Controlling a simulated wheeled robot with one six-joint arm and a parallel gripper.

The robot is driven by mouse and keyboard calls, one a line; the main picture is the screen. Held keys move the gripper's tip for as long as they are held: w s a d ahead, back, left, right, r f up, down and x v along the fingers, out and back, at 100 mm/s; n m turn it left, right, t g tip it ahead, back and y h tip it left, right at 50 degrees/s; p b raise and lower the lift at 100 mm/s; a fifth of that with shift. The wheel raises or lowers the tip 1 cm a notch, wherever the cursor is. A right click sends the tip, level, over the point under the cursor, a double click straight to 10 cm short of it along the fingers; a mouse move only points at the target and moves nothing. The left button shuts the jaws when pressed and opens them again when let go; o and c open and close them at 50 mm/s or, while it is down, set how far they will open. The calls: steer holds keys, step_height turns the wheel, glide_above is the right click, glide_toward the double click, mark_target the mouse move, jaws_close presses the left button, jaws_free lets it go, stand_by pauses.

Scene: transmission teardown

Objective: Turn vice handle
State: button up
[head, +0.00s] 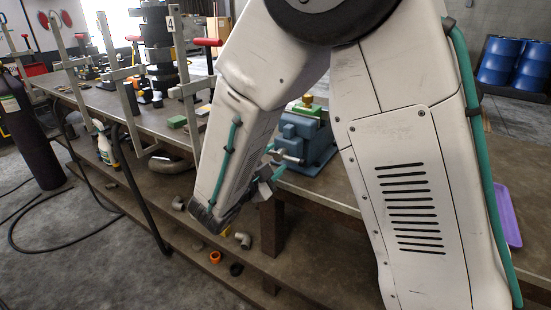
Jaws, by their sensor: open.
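The blue vice (308,140) is bolted near the front edge of the workbench (330,187), partly behind my arm. Its pale screw end (288,158) sticks out to the left toward the bench edge. The handle bar itself is hard to make out there. A green and brass part (306,106) sits on top of the vice. My gripper (268,184) shows only in part beyond my arm link, just below and left of the screw end. It is open. I cannot tell whether it touches the handle.
Clamps with red handles (207,42) and a stack of dark parts (157,45) stand on the bench at left. A purple tray (507,215) is at right. Blue barrels (515,62) stand behind.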

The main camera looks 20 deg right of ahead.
steer(key=v, duration=0.6)
steer(key=shift+s+a, duration=0.1)
steer(key=shift+s, duration=0.05)
